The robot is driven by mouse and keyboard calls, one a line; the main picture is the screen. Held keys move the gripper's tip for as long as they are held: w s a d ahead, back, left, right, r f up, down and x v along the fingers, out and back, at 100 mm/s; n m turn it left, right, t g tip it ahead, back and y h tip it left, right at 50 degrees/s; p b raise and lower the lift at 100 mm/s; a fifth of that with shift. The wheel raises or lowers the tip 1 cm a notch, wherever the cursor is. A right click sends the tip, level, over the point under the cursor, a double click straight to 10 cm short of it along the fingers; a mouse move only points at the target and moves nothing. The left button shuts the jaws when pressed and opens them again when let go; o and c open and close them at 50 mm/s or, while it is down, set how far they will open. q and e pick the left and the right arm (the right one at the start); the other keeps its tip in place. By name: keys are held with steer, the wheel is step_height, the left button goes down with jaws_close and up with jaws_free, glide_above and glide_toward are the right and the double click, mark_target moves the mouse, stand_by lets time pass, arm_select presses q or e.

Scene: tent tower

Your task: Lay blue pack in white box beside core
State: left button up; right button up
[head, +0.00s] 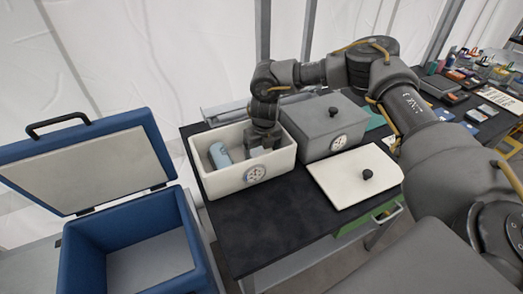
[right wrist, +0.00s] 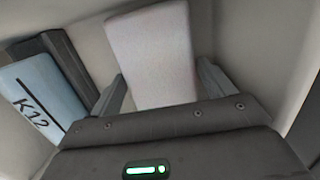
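The open white box (head: 222,184) stands on the dark table in the head view. A light blue rounded piece (head: 220,154) lies at the left inside it. The right wrist view shows a light blue piece marked K12 (right wrist: 42,105) at the left. My right gripper (head: 258,146) reaches down into the box, right of the blue piece. My left gripper is out of view.
A closed grey box (head: 318,128) stands right of the white box. A white lid with a black knob (head: 355,180) lies in front of it. A blue cooler (head: 78,260) with its lid raised stands at the left. Small items crowd a table at far right.

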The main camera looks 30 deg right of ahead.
steer(key=shift+r, duration=0.55)
step_height(320, 180, up, 11)
steer(key=s+b, duration=0.1)
steer(key=b, duration=0.1)
steer(key=shift+s, duration=0.2)
steer(key=shift+r, duration=0.15)
